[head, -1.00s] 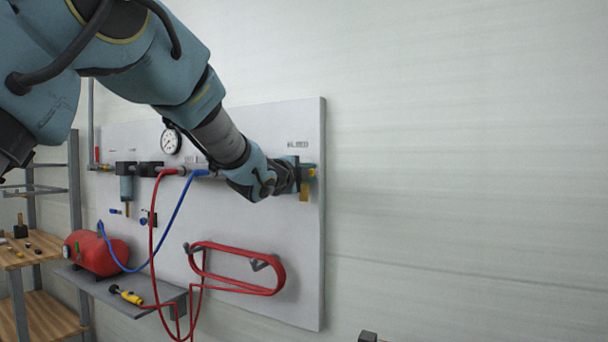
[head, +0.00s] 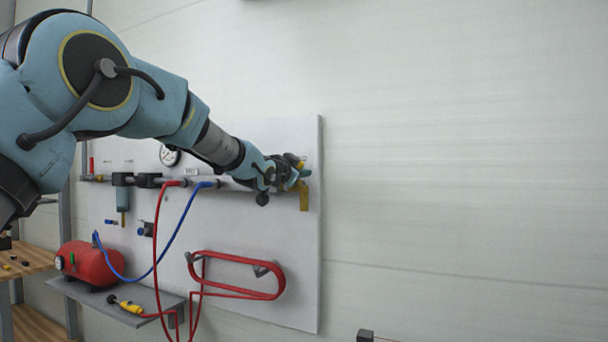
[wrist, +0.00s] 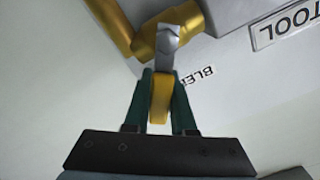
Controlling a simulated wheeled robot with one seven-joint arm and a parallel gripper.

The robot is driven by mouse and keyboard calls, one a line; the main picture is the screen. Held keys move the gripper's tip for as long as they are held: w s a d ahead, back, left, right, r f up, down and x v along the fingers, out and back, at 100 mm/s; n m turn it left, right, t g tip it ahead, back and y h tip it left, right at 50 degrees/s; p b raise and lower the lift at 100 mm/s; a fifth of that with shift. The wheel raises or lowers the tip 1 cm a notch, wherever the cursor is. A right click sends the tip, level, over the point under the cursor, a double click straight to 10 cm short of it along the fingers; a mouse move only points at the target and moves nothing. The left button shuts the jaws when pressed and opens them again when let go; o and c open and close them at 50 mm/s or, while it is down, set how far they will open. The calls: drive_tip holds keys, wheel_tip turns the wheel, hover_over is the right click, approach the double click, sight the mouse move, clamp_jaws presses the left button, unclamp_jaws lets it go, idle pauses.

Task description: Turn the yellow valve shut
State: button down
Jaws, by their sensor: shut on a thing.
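The yellow valve is at the right end of the pipe on the white wall panel. Its yellow handle (wrist: 160,97) shows in the wrist view, below a grey stem piece and a brass-yellow body (wrist: 180,22). My gripper (wrist: 161,80) has its two green fingers on either side of the handle and is shut on it. In the head view my gripper (head: 303,172) is at the panel's upper right, and it hides most of the valve. A yellow outlet piece (head: 304,198) hangs down just below it.
The white panel (head: 235,235) carries a pressure gauge (head: 169,155), a red hose (head: 240,288) on hooks and a blue hose (head: 178,220). A red tank (head: 88,265) and a yellow-handled tool (head: 130,307) rest on the grey shelf. The wall right of the panel is bare.

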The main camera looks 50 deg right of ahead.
drive_tip(key=n, duration=0.1)
drive_tip(key=w+n, duration=0.1)
drive_tip(key=shift+w+a+r+n, duration=0.15)
drive_tip(key=shift+a+r+n, duration=0.05)
drive_tip(key=shift+r+n, duration=0.2)
drive_tip(key=shift+w+a+n+p, duration=0.15)
drive_tip(key=shift+w+n, duration=0.3)
drive_tip(key=shift+n, duration=0.6)
drive_tip(key=shift+w+a+n+p, duration=0.15)
drive_tip(key=shift+w+n, duration=0.25)
drive_tip(key=shift+n, duration=0.65)
drive_tip(key=c, duration=0.7)
unclamp_jaws()
drive_tip(key=shift+d, duration=0.1)
drive_tip(key=shift+c, duration=0.2)
drive_tip(key=shift+r, duration=0.1)
drive_tip(key=b+v, duration=0.4)
drive_tip(key=v, duration=0.6)
drive_tip(key=shift+a, duration=0.4)
